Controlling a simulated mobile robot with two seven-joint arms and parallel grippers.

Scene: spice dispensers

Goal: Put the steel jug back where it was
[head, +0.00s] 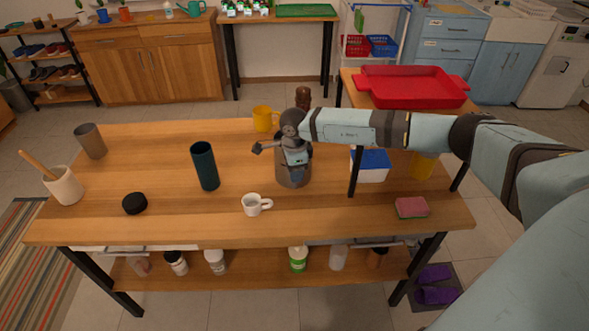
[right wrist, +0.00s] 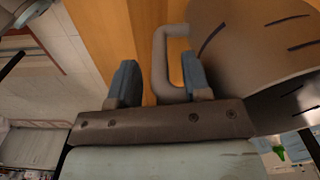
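The steel jug (head: 283,180) stands upright on the wooden table, right of the dark teal tumbler and behind the white mug. My right gripper (head: 297,173) is over it and hides its upper part. In the right wrist view the jug's curved grey body (right wrist: 240,45) fills the upper right, and its handle (right wrist: 161,60) lies between the two blue fingertips of my right gripper (right wrist: 158,82). The fingers are apart, with a clear gap between the handle and the left finger. The handle is close to the right finger; contact cannot be told. My left gripper is not in view.
The wooden table (head: 150,225) also holds a dark teal tumbler (head: 205,167), white mug (head: 254,205), black lid (head: 134,204), yellow mug (head: 263,119), brown mill (head: 303,97), blue-topped box (head: 371,166) and sponge (head: 411,207). A red tray (head: 410,87) is behind. The table's front left is mostly clear.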

